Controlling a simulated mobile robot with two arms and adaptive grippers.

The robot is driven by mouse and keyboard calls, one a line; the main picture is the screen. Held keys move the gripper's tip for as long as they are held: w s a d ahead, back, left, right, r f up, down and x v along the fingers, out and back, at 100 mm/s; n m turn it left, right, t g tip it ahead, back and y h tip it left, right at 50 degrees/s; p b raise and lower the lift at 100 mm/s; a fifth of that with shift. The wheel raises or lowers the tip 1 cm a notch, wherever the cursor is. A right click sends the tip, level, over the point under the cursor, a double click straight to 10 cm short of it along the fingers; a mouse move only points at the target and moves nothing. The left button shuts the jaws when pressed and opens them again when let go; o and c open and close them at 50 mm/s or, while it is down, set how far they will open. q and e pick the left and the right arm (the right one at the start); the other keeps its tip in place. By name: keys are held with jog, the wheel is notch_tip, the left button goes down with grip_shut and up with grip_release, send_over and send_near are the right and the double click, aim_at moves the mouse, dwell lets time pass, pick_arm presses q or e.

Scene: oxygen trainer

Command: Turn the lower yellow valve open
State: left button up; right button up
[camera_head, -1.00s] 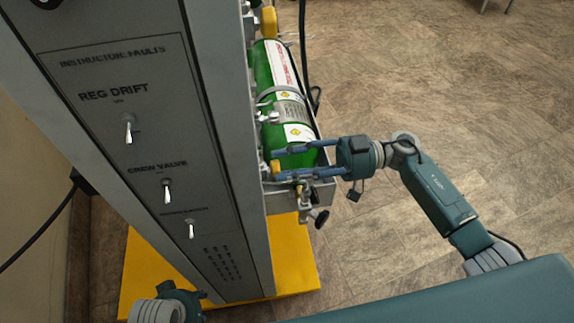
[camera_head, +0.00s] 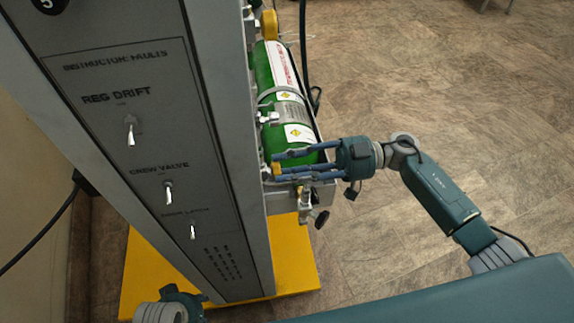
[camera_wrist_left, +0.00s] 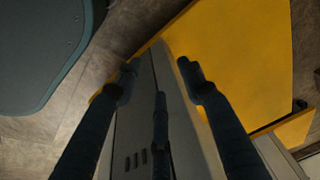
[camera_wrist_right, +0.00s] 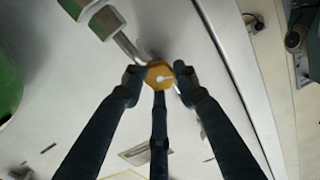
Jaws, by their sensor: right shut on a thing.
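The lower yellow valve (camera_wrist_right: 157,75) is a small faceted knob on a pale panel in the right wrist view. In the head view the yellow valve (camera_head: 276,169) shows near the lower end of the green cylinder (camera_head: 279,97), partly covered by fingers. My right gripper (camera_head: 283,165) reaches in from the right, shut on this valve, with fingertips around its sides. How far the valve is turned cannot be told. My left gripper (camera_wrist_left: 158,78) is open and empty, with its fingers spread near the grey cabinet's base; its tips are mostly hidden in the head view.
The grey cabinet (camera_head: 222,150) with toggle switches stands left of the cylinder, on a yellow base (camera_head: 295,262). Another yellow knob (camera_head: 269,24) is at the cylinder's far end. A dark knob (camera_head: 321,219) hangs below the cylinder.

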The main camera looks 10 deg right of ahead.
jog(key=n, duration=0.4)
jog(key=shift+n, duration=0.4)
dwell(0.4)
jog(key=o, duration=0.9)
jog(key=shift+d, duration=6.1)
